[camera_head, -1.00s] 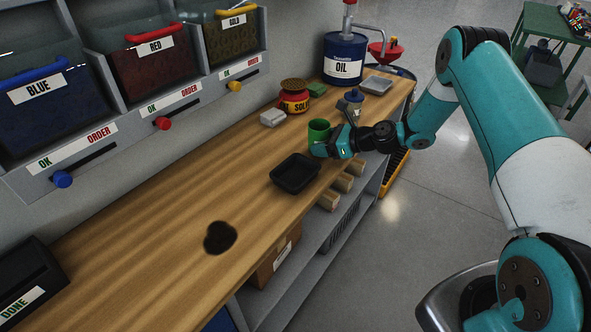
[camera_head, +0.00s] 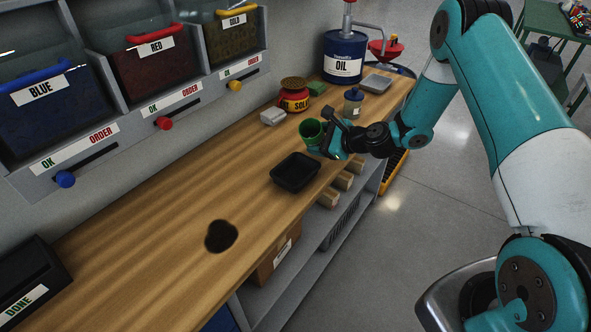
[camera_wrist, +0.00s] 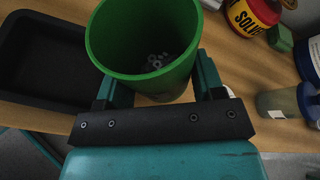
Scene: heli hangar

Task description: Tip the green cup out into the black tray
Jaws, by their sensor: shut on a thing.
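The green cup (camera_head: 311,131) is between the fingers of my gripper (camera_head: 328,143), which is shut on it. In the head view the cup leans a little to the left, near the black tray. In the wrist view the green cup (camera_wrist: 143,40) shows its open mouth, with several small grey metal pieces (camera_wrist: 157,61) inside at the bottom. My gripper (camera_wrist: 155,92) has a finger on each side of it. The black tray (camera_head: 295,172) lies on the bench in front of the cup and looks empty; in the wrist view the black tray (camera_wrist: 45,60) is at the left.
The blue oil drum (camera_head: 343,58) is farther back.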

